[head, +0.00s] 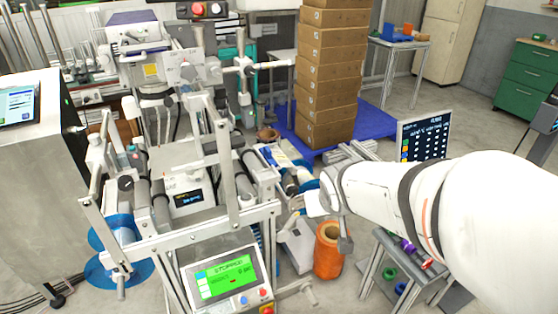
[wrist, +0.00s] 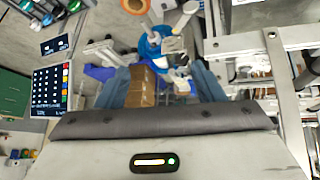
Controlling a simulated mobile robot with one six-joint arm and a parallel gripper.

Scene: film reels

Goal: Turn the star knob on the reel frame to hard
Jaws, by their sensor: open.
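The reel frame (head: 228,185) is a grey metal stand with rollers and blue reels, left of centre in the head view. Its metal bars (wrist: 245,47) also show at the right of the wrist view. A small dark round knob (head: 125,183) sits at its left side; I cannot tell whether this is the star knob or read any marking near it. My gripper (wrist: 160,78) is open and empty in the wrist view, its two bluish fingers apart. In the head view my white arm reaches in from the right, ending beside the frame's right side; the fingertips are unclear there.
A green-lit panel (head: 225,278) reading "STOPPED" is at the frame's front. An orange spool (head: 328,258) stands on the floor below my wrist. Stacked cartons (head: 328,75) stand on a blue pallet (head: 372,122) behind. A dark display board (head: 424,138) is beyond my arm.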

